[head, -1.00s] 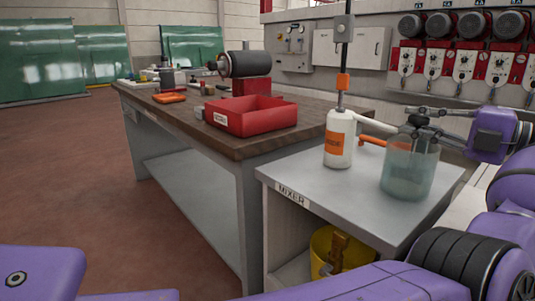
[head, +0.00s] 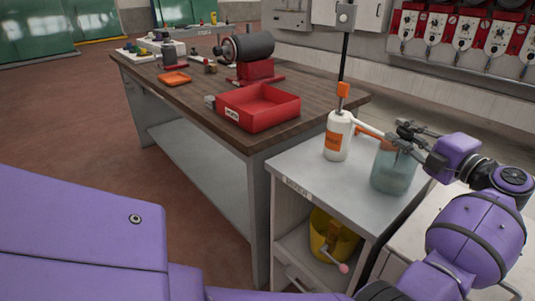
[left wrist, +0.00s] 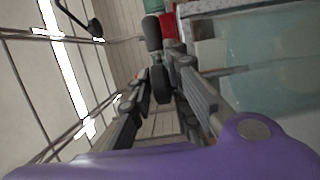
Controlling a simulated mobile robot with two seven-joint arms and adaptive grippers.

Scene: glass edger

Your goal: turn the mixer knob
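A small grey box with a round knob (head: 345,15) sits high on a dark upright post at the top of the head view. I cannot tell whether this is the mixer knob. The post rises by a small grey table (head: 310,187), whose label was readable as MIXER earlier. My right gripper is not seen.
A white bottle (head: 338,145) with an orange label stands left of the jar. A yellow bucket (head: 322,232) sits on the shelf below. A wooden workbench (head: 190,106) carries a red tray (head: 270,118). Open floor lies left of the bench.

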